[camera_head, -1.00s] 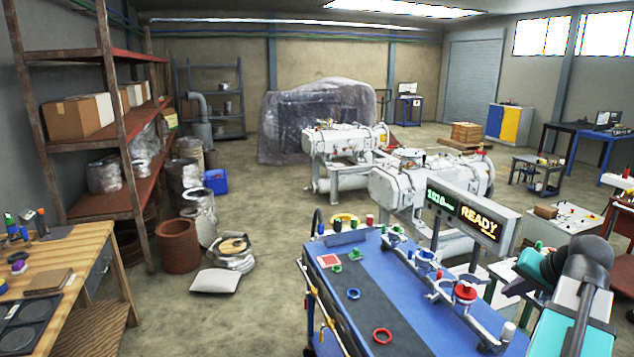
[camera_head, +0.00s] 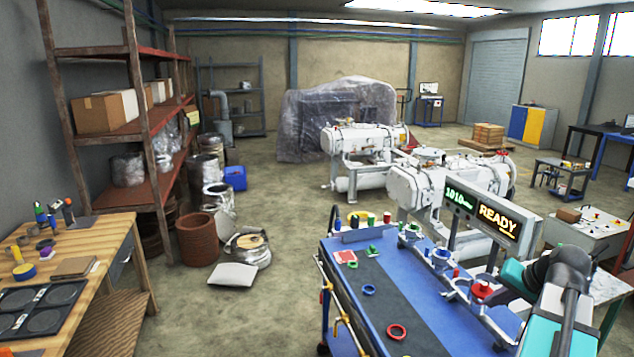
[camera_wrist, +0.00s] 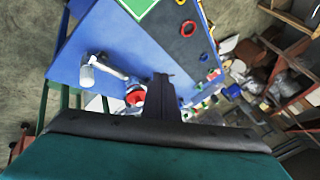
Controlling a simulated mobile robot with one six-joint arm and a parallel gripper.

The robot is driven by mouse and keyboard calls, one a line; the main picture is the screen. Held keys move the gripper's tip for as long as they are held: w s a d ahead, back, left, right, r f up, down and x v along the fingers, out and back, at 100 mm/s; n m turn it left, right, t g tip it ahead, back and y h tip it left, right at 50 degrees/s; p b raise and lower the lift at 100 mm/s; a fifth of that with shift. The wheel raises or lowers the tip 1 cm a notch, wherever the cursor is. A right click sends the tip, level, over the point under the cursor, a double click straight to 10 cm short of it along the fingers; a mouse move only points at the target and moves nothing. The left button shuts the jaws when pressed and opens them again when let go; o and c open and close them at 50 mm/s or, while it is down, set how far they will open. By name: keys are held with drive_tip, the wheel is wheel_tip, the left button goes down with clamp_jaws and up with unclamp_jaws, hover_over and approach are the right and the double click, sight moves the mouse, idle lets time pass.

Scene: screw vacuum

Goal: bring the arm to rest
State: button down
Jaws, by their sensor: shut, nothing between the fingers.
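My gripper (camera_wrist: 163,82) shows in the wrist view as dark fingers held together, with nothing between them. It is seen over the blue-topped cart, apart from any part I can make out. In the head view my teal and dark arm is folded at the lower right, beside the cart's right edge, and the fingers cannot be made out. The blue cart (camera_head: 436,318) has a dark strip, a red ring (camera_head: 397,332), a blue ring (camera_head: 369,290) and a metal pipe assembly with a red part (camera_head: 481,290). The pipe assembly's red part also shows in the wrist view (camera_wrist: 136,97).
A display reading READY (camera_head: 497,218) stands behind the cart. White vacuum machines (camera_head: 366,137) are beyond it. A wooden workbench (camera_head: 112,239) and a rusty shelf (camera_head: 135,130) are at the left. Open floor (camera_head: 285,310) lies between the bench and the cart.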

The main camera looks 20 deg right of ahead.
drive_tip(key=w+a+f+n+g+y+b, duration=0.2)
drive_tip(key=w+a+f, duration=0.2)
drive_tip(key=a+f, duration=0.95)
drive_tip(key=w+a+f+n+g+y+b, duration=0.2)
drive_tip(key=w+a+f+g, duration=0.1)
drive_tip(key=a+f, duration=1.05)
drive_tip(key=s+a+f+n+g+b, duration=0.1)
drive_tip(key=s+a+f+g, duration=0.1)
drive_tip(key=s+a+f, duration=0.55)
drive_tip(key=s+a+f+n+g+b, duration=0.15)
drive_tip(key=a+f, duration=0.35)
drive_tip(key=f, duration=0.5)
drive_tip(key=s+a+f+n+g+b, duration=0.1)
drive_tip(key=s+a+f+g, duration=0.1)
drive_tip(key=s+a+f, duration=0.5)
drive_tip(key=s+d+f+n+g+h+b, duration=0.1)
drive_tip(key=s+f+h, duration=0.3)
drive_tip(key=s+f, duration=0.7)
drive_tip(key=shift+s+n+g, duration=0.25)
drive_tip(key=shift+n+g, duration=0.4)
drive_tip(key=shift+n, duration=0.2)
drive_tip(key=shift+d, duration=0.1)
